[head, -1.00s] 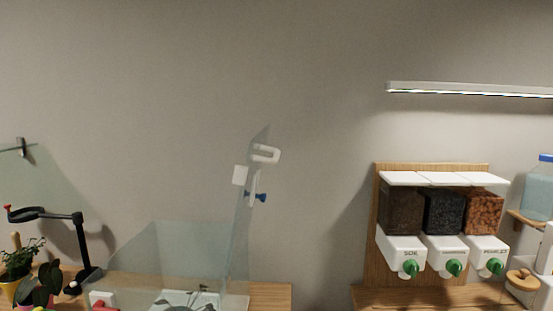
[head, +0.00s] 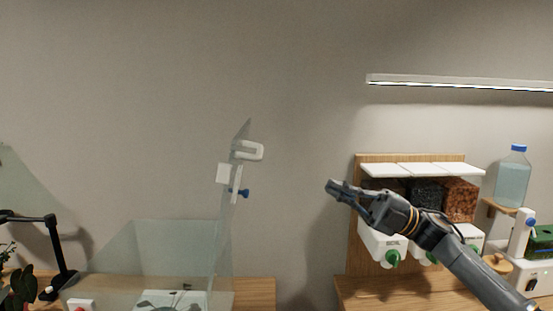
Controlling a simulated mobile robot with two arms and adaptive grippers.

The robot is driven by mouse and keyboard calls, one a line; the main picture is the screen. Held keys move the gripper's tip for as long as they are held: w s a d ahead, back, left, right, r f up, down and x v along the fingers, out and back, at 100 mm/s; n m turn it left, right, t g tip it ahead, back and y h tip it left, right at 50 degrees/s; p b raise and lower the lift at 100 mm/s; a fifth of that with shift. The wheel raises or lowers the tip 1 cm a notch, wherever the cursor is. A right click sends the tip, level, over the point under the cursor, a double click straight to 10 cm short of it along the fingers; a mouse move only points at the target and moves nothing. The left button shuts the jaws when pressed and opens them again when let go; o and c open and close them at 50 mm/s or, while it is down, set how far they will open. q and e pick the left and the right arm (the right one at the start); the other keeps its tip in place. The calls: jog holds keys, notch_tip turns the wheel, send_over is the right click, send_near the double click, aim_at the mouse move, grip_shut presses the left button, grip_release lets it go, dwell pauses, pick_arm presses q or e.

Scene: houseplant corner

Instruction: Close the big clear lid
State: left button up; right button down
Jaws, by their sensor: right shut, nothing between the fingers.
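The big clear lid (head: 229,215) stands open, close to upright, at the right side of a clear box (head: 165,255) at the lower left of the head view. A white handle (head: 248,150) sits near the lid's top, with a white block and a blue knob (head: 243,194) below it. My right gripper (head: 331,188) is shut and empty, in the air to the right of the lid and apart from it. It points left, and its arm comes in from the lower right. My left gripper is not in view.
A dispenser rack (head: 420,168) with soil and pebble bins stands at the right, partly hidden by my right arm. A water bottle (head: 513,178) stands beyond it. A black lamp (head: 55,255) is at the far left.

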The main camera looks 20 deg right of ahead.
jog(key=w+a+r+p, duration=0.1)
jog(key=a+r+p, duration=0.2)
jog(key=a, duration=0.3)
jog(key=w+a+r+n+g+p, duration=0.1)
jog(key=a+r+p, duration=0.2)
jog(key=a, duration=0.3)
jog(key=shift+w+r, duration=0.2)
jog(key=shift+w, duration=0.2)
jog(key=shift+w+r, duration=0.1)
